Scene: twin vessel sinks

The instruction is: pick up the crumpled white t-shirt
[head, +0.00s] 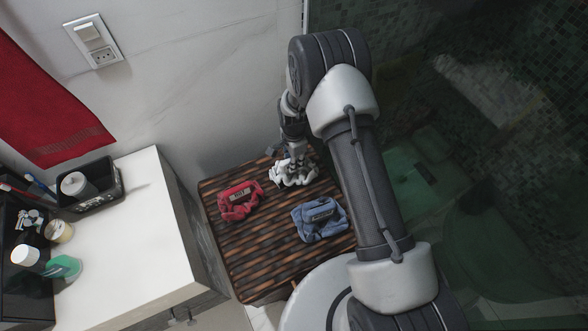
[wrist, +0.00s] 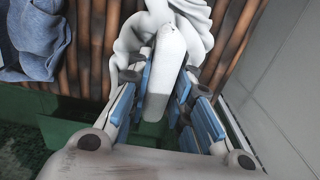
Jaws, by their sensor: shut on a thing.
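The crumpled white t-shirt (head: 292,174) lies on the striped wooden slatted top (head: 262,262), near its back right edge in the head view. My gripper (head: 296,152) reaches down onto it from above. In the wrist view the white cloth (wrist: 196,18) bunches at the far end of my gripper (wrist: 162,75), whose blue-padded fingers are shut on a fold of it. The fingertips are partly hidden by the cloth. The cloth appears to be still at the level of the slats.
A red crumpled garment (head: 240,201) lies left of the t-shirt, and a blue one (head: 320,220) lies in front, to the right. A white counter (head: 125,235) with toiletries stands at left. Tiled wall and dark glass are close at right.

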